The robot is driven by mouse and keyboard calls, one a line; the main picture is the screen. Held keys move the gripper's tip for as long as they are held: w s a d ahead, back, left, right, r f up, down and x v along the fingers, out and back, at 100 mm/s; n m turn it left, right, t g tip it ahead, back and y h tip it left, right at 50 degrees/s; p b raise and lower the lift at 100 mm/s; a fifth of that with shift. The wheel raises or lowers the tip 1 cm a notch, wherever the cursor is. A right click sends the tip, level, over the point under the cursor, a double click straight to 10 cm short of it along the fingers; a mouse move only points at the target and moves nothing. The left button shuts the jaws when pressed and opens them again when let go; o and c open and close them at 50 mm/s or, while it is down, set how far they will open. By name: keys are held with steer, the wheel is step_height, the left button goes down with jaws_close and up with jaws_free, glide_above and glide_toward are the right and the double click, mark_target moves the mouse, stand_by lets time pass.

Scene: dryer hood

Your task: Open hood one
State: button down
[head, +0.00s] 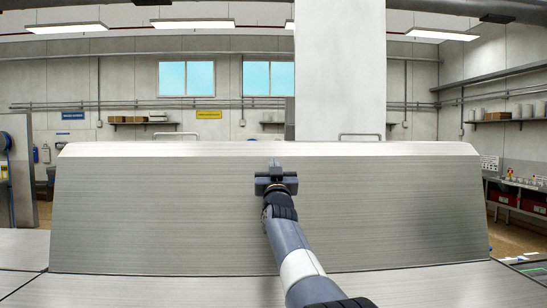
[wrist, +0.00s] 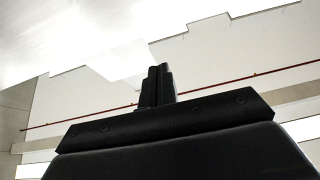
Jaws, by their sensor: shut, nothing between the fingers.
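The hood (head: 150,210) is a wide brushed-metal cover. It fills the middle of the head view as one broad sloping panel with a narrow bevelled strip along its top. Its lower edge meets the metal deck at a thin dark line. Two bar handles show above the top edge, a left one (head: 176,134) and a right one (head: 360,136). My gripper (head: 275,163) is in front of the panel, near its top edge and between the handles. In the wrist view its fingers (wrist: 157,86) are together and empty. Whether it touches the panel is unclear.
A metal deck (head: 420,283) lies in front of the hood. A pale column (head: 340,70) rises behind it. Shelves and red bins (head: 503,198) stand at the right, a grey panel (head: 18,165) at the far left. The space above the hood's top edge looks open.

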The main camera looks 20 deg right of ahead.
mark_target(274, 154)
steer(key=shift+w+d+p, duration=0.3)
steer(key=shift+w+p, duration=0.15)
steer(key=shift+w, duration=0.4)
steer(key=shift+w+d+p, duration=0.3)
steer(key=shift+w+p, duration=0.2)
steer(key=shift+w, duration=0.4)
steer(key=shift+w+d+p, duration=0.3)
steer(key=shift+w+p, duration=0.15)
steer(key=shift+w, duration=0.4)
